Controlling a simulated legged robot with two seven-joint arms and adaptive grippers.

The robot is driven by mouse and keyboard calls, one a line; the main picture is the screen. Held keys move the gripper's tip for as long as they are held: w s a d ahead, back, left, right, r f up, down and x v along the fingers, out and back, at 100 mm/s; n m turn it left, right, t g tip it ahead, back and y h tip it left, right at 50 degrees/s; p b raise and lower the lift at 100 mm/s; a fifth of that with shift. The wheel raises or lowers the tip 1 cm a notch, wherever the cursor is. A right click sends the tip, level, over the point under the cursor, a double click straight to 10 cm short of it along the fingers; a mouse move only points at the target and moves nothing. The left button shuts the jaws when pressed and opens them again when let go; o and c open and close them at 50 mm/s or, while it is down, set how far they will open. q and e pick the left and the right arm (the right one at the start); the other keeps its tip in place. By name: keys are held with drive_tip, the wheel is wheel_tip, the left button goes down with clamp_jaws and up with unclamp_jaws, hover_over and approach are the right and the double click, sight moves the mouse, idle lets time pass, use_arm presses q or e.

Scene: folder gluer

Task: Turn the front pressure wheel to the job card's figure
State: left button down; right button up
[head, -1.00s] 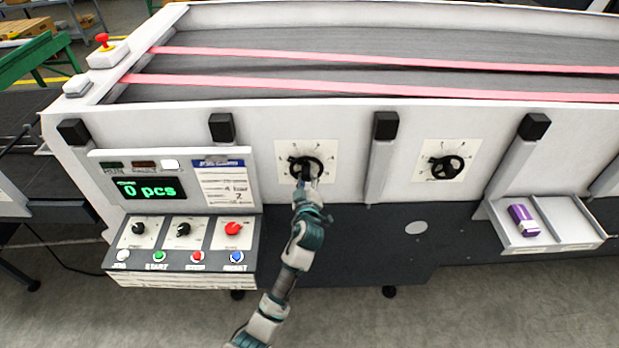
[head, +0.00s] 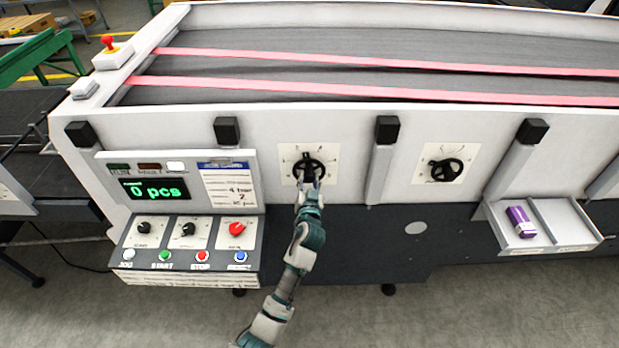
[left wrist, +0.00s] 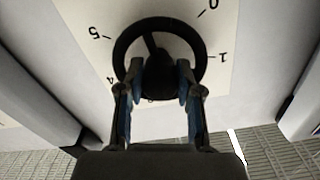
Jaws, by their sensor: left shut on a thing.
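A black pressure wheel (head: 309,160) sits on a white numbered dial plate (head: 287,153) on the machine's side. In the left wrist view, its dark rim (left wrist: 119,52) shows in front of printed figures, 5 at left and 0 and 1 at right; some figures are hidden. My left gripper (left wrist: 158,85) is shut on the wheel's hub, one finger on each side. It also shows in the head view (head: 310,183). My right gripper is out of view.
A second black wheel (head: 445,170) sits farther right on its own plate. The control panel (head: 190,228) with knobs and buttons juts out at left. Black-capped posts (head: 382,160) flank the wheels. A tray (head: 567,221) at right holds a purple box (head: 521,222).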

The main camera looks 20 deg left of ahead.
use_arm(q)
drive_tip(key=m, duration=0.2)
drive_tip(key=r+m+p, duration=0.1)
drive_tip(key=m+p, duration=0.1)
drive_tip(key=m, duration=0.1)
drive_tip(key=shift+r+m, duration=0.25)
drive_tip(key=shift+m, duration=0.05)
drive_tip(key=m+p, duration=0.2)
drive_tip(key=m, duration=0.3)
drive_tip(key=shift+f+p, duration=0.1)
drive_tip(key=shift+p, duration=0.25)
drive_tip(key=m, duration=0.3)
drive_tip(key=shift+p, duration=0.4)
drive_tip(key=shift+d+f+m, duration=0.1)
drive_tip(key=shift+f+m, duration=0.05)
drive_tip(key=shift+m, duration=0.6)
drive_tip(key=shift+d+f+m, duration=0.1)
drive_tip(key=shift+m, duration=0.65)
drive_tip(key=shift+f, duration=0.2)
